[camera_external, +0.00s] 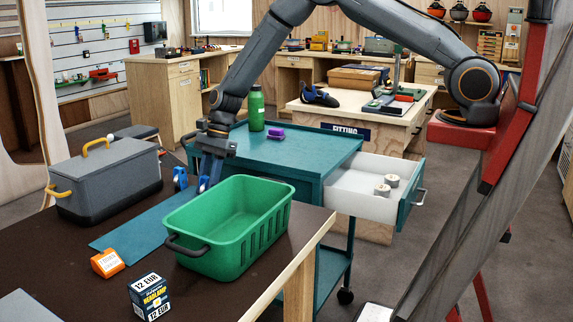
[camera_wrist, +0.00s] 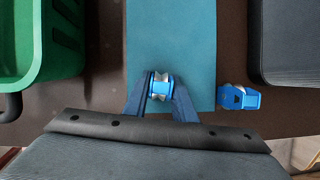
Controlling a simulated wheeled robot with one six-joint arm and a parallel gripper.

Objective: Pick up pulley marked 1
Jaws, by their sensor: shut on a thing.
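A blue pulley with a silver wheel (camera_wrist: 160,84) sits between the fingers of my gripper (camera_wrist: 160,92) in the wrist view, over the teal mat (camera_wrist: 199,40). My gripper is shut on it, one finger on each side. In the external view my gripper (camera_external: 207,178) points down behind the green crate, and the pulley there is mostly hidden by the fingers. A second blue pulley (camera_wrist: 238,97) lies on the brown table just right of the mat; it also shows in the external view (camera_external: 180,178). I cannot read a number on either pulley.
A green crate (camera_external: 228,222) stands close to my gripper on the right, and a grey toolbox (camera_external: 108,180) on the left. An orange item (camera_external: 107,263) and a headlamp box (camera_external: 150,298) are near the front. A teal cart (camera_external: 300,158) with an open drawer stands behind.

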